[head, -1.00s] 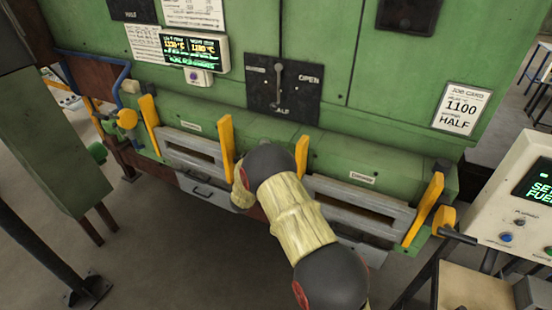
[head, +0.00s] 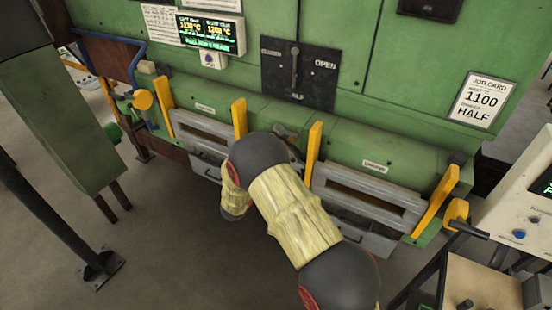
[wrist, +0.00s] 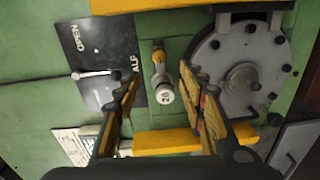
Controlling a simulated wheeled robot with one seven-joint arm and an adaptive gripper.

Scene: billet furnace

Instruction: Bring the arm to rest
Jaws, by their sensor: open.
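My gripper (wrist: 160,112) is open in the wrist view, its two padded fingers apart with nothing between them. Beyond the gap, a small knob or fitting with a round pale end (wrist: 164,93) shows on the green furnace front. In the head view my arm, in a pale sleeve with dark joints, reaches toward the furnace (head: 215,85) and bends down at the far end. The gripper itself is hidden there. The black damper plate (head: 299,72) with its lever is above the arm, and it also shows in the wrist view (wrist: 97,60).
Yellow uprights (head: 314,152) and grey slotted doors (head: 368,205) line the furnace front close to my arm. A control console (head: 515,205) stands at the right. A dark post (head: 55,215) stands at the left. Bare floor (head: 190,260) lies between. A bolted grey disc (wrist: 240,75) is beside the gripper.

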